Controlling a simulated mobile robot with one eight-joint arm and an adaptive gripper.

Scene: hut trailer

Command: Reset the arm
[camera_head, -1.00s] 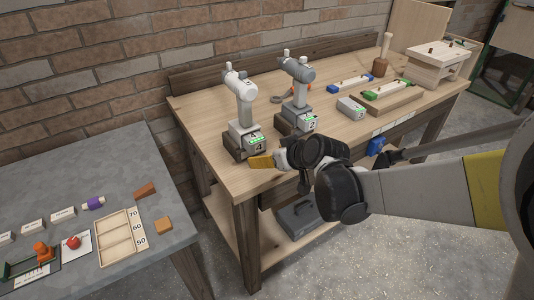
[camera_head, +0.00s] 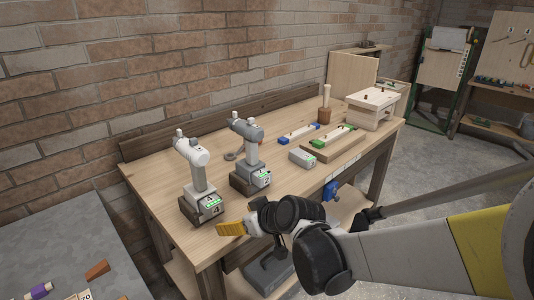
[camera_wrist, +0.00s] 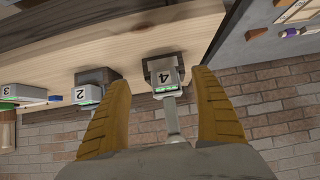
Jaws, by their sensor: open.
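My gripper (camera_head: 232,229) is at the front left of the wooden workbench (camera_head: 160,215) in the head view, with its yellow fingers just in front of the white drill marked 4. In the wrist view my gripper (camera_wrist: 164,108) shows two yellow fingers spread wide with nothing held between them. The white drill (camera_head: 193,160) stands upright on its battery at the bench's near left. In the wrist view, the white drill (camera_wrist: 166,75) appears upside down, in the gap between the fingers but beyond them.
A grey drill (camera_head: 248,145) stands behind the white one, with a loose battery (camera_head: 302,157) to its right. A wooden jig (camera_head: 335,145), mallet (camera_head: 324,105) and wooden box (camera_head: 372,108) stand farther right. A grey table (camera_head: 75,255) is at left.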

